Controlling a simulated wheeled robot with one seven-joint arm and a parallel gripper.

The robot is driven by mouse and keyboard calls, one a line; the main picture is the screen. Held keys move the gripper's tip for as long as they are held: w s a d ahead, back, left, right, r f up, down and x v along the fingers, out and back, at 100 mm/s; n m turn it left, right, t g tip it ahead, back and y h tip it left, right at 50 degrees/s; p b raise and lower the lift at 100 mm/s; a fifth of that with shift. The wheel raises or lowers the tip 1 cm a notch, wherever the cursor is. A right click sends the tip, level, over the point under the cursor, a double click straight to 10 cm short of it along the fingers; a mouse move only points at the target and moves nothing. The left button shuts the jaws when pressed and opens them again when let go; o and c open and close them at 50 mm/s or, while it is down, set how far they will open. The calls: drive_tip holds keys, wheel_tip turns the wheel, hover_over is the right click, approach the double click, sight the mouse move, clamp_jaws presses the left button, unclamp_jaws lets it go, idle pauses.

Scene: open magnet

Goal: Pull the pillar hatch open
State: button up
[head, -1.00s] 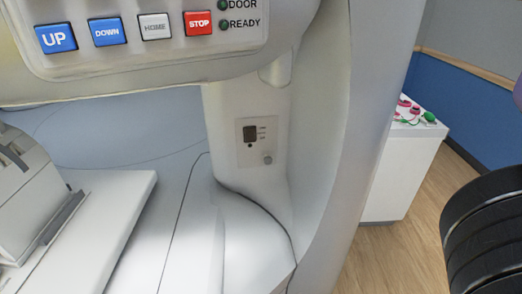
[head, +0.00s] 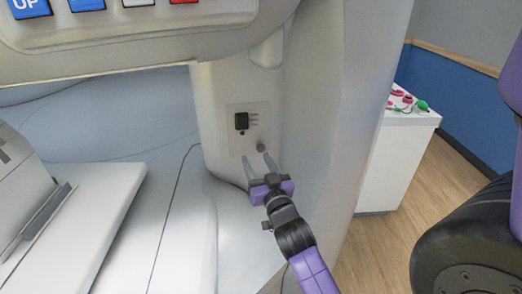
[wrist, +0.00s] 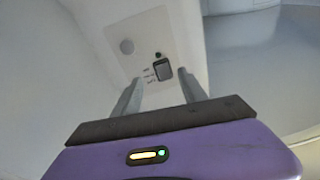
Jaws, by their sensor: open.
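The pillar hatch (head: 252,118) is a small pale rectangular panel on the white pillar, and it lies flush with the surface. It carries a dark switch (head: 241,121) at upper left and a small grey knob (head: 261,146) at lower right. My gripper (head: 256,160) is open and empty just below the panel, its two grey fingers pointing up at it, the right fingertip near the knob. In the wrist view the hatch (wrist: 136,40) lies ahead of the fingers (wrist: 158,90), with the knob (wrist: 127,47) at upper left and the switch (wrist: 161,73) between and beyond the fingertips.
A control panel with coloured buttons (head: 88,4) overhangs above the hatch. A white table-like bed (head: 95,205) lies to the left. The curved magnet housing (head: 325,120) rises close on the right. A white cabinet (head: 395,165) with small coloured items stands beyond it.

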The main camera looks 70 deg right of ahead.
sight(262, 148)
drive_tip(key=d+f+m+g, duration=0.1)
drive_tip(key=d, duration=0.2)
drive_tip(key=w+d+f+m+g+p, duration=0.1)
drive_tip(key=d, duration=0.3)
drive_tip(key=w+d+f+m, duration=0.1)
drive_tip(key=d, duration=0.3)
drive_tip(key=shift+w+f+m+g+p, duration=0.1)
drive_tip(key=shift+w+m+g+p, duration=0.1)
drive_tip(key=shift+m+g+p, duration=0.2)
drive_tip(key=shift+x, duration=0.8)
drive_tip(key=shift+f, duration=0.1)
drive_tip(key=shift+c, duration=0.2)
clamp_jaws()
